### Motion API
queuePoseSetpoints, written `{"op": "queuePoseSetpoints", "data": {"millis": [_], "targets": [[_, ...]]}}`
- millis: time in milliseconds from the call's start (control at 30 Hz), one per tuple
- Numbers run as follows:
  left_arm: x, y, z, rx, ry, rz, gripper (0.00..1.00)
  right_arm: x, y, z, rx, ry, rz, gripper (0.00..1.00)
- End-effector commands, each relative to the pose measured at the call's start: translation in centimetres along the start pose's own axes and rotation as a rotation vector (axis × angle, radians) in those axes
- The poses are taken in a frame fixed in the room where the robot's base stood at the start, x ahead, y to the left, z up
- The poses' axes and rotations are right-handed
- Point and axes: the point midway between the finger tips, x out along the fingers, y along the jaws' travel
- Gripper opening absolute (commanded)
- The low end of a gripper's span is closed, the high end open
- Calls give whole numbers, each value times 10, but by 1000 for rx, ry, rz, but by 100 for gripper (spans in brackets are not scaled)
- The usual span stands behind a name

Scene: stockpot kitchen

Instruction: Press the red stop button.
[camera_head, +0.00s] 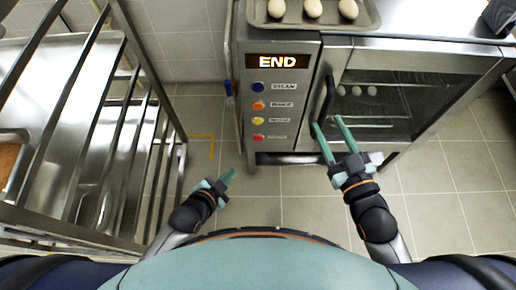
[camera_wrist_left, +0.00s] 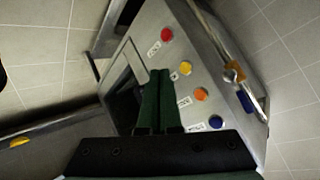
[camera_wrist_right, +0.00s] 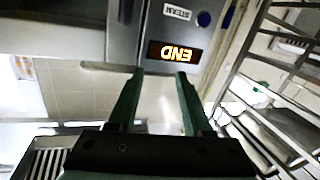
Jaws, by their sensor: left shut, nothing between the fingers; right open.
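The red stop button (camera_head: 257,138) is the lowest in a column of colored buttons on the oven's front panel. It also shows in the left wrist view (camera_wrist_left: 167,34), beyond my fingertips. My left gripper (camera_head: 229,176) is shut and empty, low and to the left of the red button, apart from it. My right gripper (camera_head: 328,127) is open and empty, in front of the oven door near its dark handle (camera_head: 327,97); I cannot tell whether it touches. The display (camera_head: 277,62) above the buttons reads END.
Blue (camera_head: 258,88), orange (camera_head: 258,105) and yellow (camera_head: 257,121) buttons sit above the red one. A tray (camera_head: 362,20) with pale rolls rests on the oven (camera_head: 425,50). A metal rack (camera_head: 75,120) stands at the left. Tiled floor lies open between rack and oven.

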Motion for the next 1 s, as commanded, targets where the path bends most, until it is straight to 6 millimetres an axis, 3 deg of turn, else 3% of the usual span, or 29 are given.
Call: {"op": "queuePoseSetpoints", "data": {"millis": [33,100,300,400,600,1000], "targets": [[31,13,15,96,21,6,0,4,-3,4,-26,91,-4,50],[57,22,19,236,45,14,0,3,-5,-13,-58,216,-10,50],[123,46,33,630,104,22,0,-19,-18,-58,-147,557,-31,50],[146,53,39,791,122,19,0,-36,-24,-74,-182,694,-41,50],[171,58,44,987,142,11,0,-61,-33,-94,-222,853,-55,50],[173,58,42,1025,145,11,0,-66,-34,-100,-228,882,-57,50]]}}
